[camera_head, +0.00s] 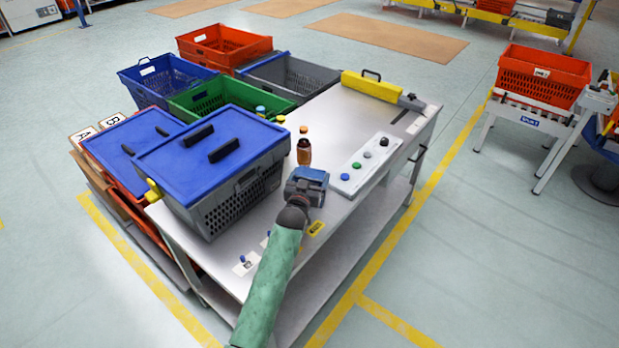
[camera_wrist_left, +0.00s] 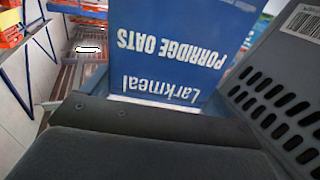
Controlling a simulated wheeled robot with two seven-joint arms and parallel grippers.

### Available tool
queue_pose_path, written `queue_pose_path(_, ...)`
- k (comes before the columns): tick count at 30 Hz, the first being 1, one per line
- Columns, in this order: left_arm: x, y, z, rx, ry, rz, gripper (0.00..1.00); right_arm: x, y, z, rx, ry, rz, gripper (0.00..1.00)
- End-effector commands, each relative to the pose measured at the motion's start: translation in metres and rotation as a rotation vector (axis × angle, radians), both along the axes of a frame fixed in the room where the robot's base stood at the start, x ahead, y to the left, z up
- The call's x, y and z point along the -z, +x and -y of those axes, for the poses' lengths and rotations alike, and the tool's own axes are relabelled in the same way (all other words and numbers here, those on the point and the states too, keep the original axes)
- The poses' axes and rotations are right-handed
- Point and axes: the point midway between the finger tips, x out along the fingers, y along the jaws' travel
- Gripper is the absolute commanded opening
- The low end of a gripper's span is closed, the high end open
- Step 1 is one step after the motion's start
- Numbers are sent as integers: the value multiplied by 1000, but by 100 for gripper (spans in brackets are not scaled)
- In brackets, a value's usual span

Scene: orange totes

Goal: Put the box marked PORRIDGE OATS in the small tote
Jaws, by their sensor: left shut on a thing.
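The blue box marked PORRIDGE OATS (camera_wrist_left: 180,40) fills the upper middle of the left wrist view, its white lettering upside down there. In the head view my left gripper (camera_head: 303,190) is over the table's near part, just right of the lidded grey tote, shut on the box; the blue at its end (camera_head: 312,175) appears to be the box. The fingertips are hidden. No tote is labelled small, so I cannot tell which is the small tote; an orange tote (camera_head: 541,77) stands on a roller stand at right. My right gripper is not in view.
The grey tote with a blue lid (camera_head: 240,192) stands close beside the box; its slotted wall shows in the wrist view (camera_wrist_left: 280,100). A brown bottle (camera_head: 304,152) and a button panel (camera_head: 352,172) are nearby. Open red, blue, green and grey totes stand behind.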

Motion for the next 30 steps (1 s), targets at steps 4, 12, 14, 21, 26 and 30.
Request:
queue_pose_path(4,-1,0,0,0,0,1,40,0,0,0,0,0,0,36)
queue_pose_path(12,2,0,0,0,1,0,100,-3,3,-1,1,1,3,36)
queue_pose_path(14,2,0,0,0,1,0,100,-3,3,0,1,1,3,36)
queue_pose_path(21,3,-6,-2,0,1,-2,100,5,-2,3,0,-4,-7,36)
queue_pose_path(26,4,-31,-8,0,0,-1,100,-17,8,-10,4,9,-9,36)
queue_pose_path(30,4,-57,-14,-1,0,-1,100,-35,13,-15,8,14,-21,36)
